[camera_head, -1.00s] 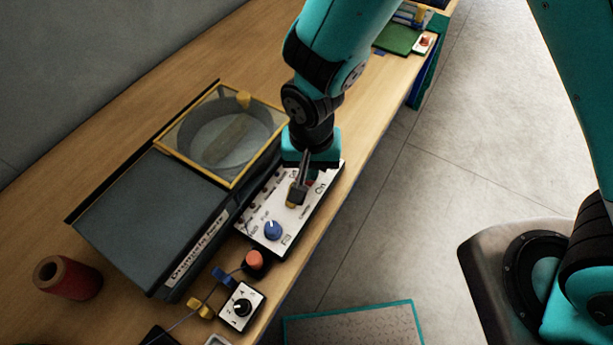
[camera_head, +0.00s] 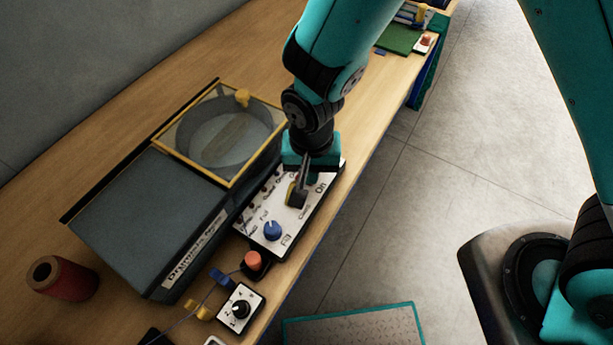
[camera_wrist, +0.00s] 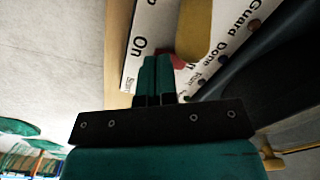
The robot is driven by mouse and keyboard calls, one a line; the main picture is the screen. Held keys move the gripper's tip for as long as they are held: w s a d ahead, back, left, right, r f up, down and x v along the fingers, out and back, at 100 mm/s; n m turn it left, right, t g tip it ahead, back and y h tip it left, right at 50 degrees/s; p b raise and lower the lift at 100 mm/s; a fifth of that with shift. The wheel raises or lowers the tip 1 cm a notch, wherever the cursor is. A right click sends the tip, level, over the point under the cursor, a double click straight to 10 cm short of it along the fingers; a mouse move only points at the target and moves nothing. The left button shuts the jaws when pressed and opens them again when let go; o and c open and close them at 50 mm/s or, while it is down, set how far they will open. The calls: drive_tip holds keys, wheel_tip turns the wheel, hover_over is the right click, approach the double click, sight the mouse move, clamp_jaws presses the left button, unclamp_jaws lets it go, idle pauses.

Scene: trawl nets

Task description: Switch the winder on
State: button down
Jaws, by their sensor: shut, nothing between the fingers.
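The winder is a dark grey box (camera_head: 150,225) on the wooden bench, with a white control panel (camera_head: 252,228) on its right side. The panel carries a blue knob (camera_head: 273,230), small dark marks, printed labels, and a yellow and dark upright piece (camera_head: 291,194), perhaps a lever. The word "On" is printed near the panel's far right edge. My gripper (camera_head: 313,179) is shut and empty, pointing down at the panel beside "On". In the wrist view my gripper's fingertips (camera_wrist: 155,62) overlap a red part (camera_wrist: 178,62), mostly hidden behind them; contact cannot be told.
A yellow-framed clear cover (camera_head: 222,135) lies over a round drum behind the panel. A red spool (camera_head: 63,278), an orange-topped button (camera_head: 253,261) and a small white box with a black knob (camera_head: 240,309) stand nearer.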

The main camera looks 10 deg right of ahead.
drive_tip(key=shift+f, duration=0.35)
drive_tip(key=shift+r+p, duration=2.7)
drive_tip(key=shift+r, duration=0.8)
